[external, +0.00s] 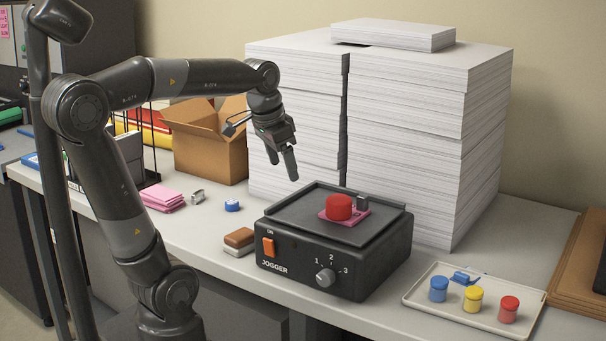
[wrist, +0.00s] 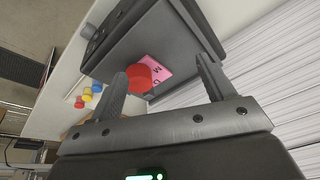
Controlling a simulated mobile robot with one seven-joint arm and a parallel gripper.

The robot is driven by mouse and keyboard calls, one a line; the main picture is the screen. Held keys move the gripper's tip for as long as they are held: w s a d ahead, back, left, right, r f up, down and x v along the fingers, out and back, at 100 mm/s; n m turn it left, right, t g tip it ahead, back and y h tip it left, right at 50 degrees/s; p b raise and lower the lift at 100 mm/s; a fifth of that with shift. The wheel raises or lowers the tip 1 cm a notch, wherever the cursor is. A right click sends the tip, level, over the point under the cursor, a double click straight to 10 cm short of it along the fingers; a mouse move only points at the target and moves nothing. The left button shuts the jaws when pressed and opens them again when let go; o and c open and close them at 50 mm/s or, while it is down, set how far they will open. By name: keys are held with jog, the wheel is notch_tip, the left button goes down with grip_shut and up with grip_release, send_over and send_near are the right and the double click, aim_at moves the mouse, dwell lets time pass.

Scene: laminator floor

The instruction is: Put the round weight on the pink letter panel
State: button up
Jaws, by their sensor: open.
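The round weight (external: 339,207) is a short red cylinder, upright on top of the dark jogger. It appears to rest on the pink letter panel (external: 357,216) and covers part of it. In the wrist view the weight (wrist: 138,79) overlaps one side of the panel (wrist: 157,67), whose dark letters show partly. My gripper (external: 283,169) is open and empty, above and to the left of the weight, apart from it. In the wrist view, the weight shows between the fingers of my gripper (wrist: 162,70), nearer the left one.
Tall paper stacks (external: 420,150) rise close behind. A tray (external: 420,302) with blue, yellow and red pots lies right. A brown-topped block (external: 239,238) sits left of the jogger.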

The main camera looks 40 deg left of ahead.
jog(key=s+a+f+n+t, duration=0.2)
jog(key=s+a+f+n, duration=0.3)
jog(key=s+a+f, duration=0.1)
jog(key=shift+s+a+y, duration=0.4)
jog(key=shift+s+a, duration=0.2)
jog(key=shift+s, duration=0.2)
